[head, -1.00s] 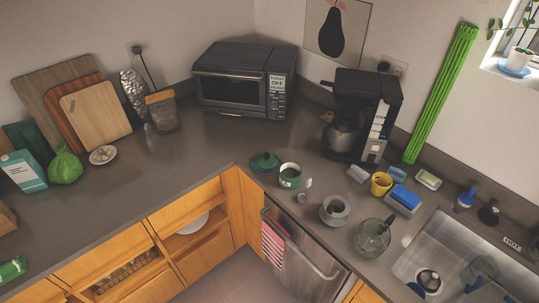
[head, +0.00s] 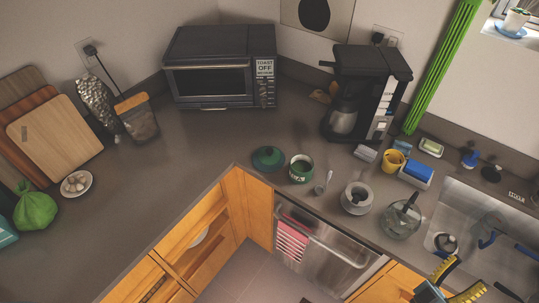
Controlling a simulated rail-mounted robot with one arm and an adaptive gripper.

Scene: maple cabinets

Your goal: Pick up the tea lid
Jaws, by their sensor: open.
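The tea lid, a round dark green lid with a knob (head: 268,158), lies on the grey counter near the inner corner in the head view. A green tea canister (head: 301,170) stands just right of it. My gripper (head: 458,279), with yellow and teal fingers, shows at the bottom right edge. It is open with nothing seen between its fingers, well to the right of and below the lid in the picture. The rest of my gripper is cut off by the frame.
A toaster oven (head: 222,68) and a coffee maker (head: 364,92) stand at the back. A mortar (head: 357,198), a glass pitcher (head: 400,218), a yellow cup (head: 391,161) and a sink (head: 478,215) lie to the right. The counter left of the lid is clear.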

